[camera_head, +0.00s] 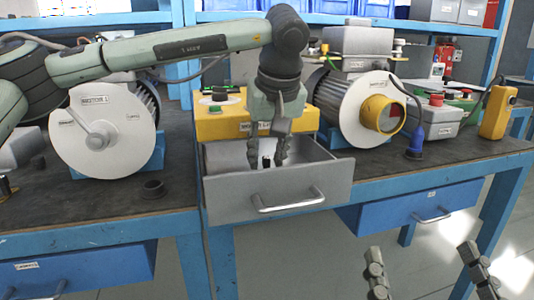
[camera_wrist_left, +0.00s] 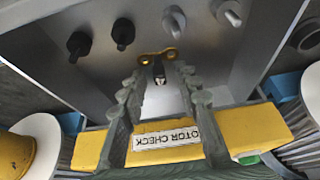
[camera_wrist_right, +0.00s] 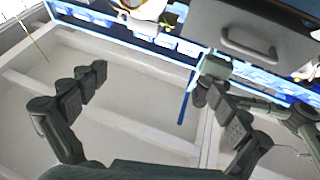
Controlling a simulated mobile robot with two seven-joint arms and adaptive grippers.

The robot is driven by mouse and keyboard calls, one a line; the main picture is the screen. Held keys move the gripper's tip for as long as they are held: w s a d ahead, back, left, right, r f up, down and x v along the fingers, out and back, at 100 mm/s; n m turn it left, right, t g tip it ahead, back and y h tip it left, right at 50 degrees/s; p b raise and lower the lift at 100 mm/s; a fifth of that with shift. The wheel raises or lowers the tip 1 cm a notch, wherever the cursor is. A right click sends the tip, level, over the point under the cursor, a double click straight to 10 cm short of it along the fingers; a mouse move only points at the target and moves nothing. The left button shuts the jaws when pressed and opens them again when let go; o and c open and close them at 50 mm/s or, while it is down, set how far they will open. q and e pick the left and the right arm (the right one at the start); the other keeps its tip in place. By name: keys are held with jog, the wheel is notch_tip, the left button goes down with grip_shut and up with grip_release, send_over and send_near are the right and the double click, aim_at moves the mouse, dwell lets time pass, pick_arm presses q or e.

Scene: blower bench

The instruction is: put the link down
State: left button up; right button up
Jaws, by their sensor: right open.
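The link is a small yellow bar with round ends and holes (camera_wrist_left: 158,56), seen in the left wrist view at the tips of my left gripper (camera_wrist_left: 160,76). A small dark piece with a pale tip shows between the fingers, with gaps on both sides. In the head view my left gripper (camera_head: 266,163) points down into the open grey drawer (camera_head: 235,205). Its fingers are partly apart; whether they touch the link's ends is unclear. My right gripper (camera_wrist_right: 150,85) is open and empty, low at the front right in the head view (camera_head: 420,260).
Dark knobs (camera_wrist_left: 122,33) and pale ones (camera_wrist_left: 173,21) show in the left wrist view. A yellow box labelled motor check (camera_head: 225,125) stands behind the drawer. Clear floor lies around my right gripper.

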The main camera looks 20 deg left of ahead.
pick_arm(q)
jog(key=shift+r, duration=0.1)
jog(key=shift+r, duration=0.25)
jog(key=p+v, duration=0.2)
jog(key=v, duration=1)
pick_arm(e)
notch_tip(320, 180, down, 8)
jog(key=w+d+g+h, duration=0.1)
jog(key=w+g+h, duration=0.1)
jog(key=g, duration=0.2)
jog(key=shift+w+d+r, duration=0.15)
jog(key=shift+d, duration=0.1)
